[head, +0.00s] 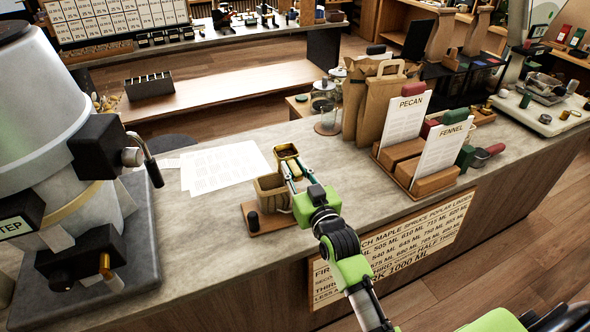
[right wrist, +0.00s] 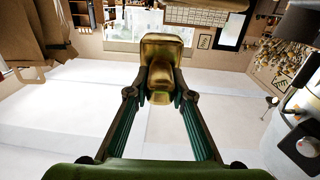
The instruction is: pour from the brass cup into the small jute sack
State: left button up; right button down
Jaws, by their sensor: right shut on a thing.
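The brass cup (head: 286,151) is held up at the far side of the small jute sack in the head view, its dark opening showing. My right gripper (head: 291,170) is shut on it; the right wrist view also shows the brass cup (right wrist: 162,48) between the fingertips of the right gripper (right wrist: 160,88). The small jute sack (head: 270,194) stands open on a small wooden board (head: 283,224) on the counter. The cup looks roughly upright, above and just behind the sack. I cannot make out the cup's contents. My left gripper is not in view.
A black cylinder (head: 253,224) stands on the board's left corner. White papers (head: 222,166) lie behind. A big white machine (head: 65,150) fills the left. Paper bags (head: 375,105) and a wooden holder with PECAN and FENNEL cards (head: 436,184) stand to the right.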

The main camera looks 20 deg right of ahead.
jog(key=shift+s+a+f+b, duration=0.1)
jog(key=shift+f+b, duration=0.2)
jog(key=shift+f, duration=0.25)
jog(key=shift+f+b, duration=0.45)
jog(key=shift+f, duration=0.3)
jog(key=n+p, duration=0.1)
jog(key=n, duration=0.1)
jog(key=r+n+p, duration=0.1)
jog(key=shift+n, duration=0.4)
jog(key=shift+d+n+p, duration=0.2)
jog(key=shift+n+p, duration=0.15)
jog(key=shift+n, duration=0.65)
jog(key=n, duration=0.3)
jog(key=shift+a+f, duration=0.1)
jog(key=shift+f, duration=0.05)
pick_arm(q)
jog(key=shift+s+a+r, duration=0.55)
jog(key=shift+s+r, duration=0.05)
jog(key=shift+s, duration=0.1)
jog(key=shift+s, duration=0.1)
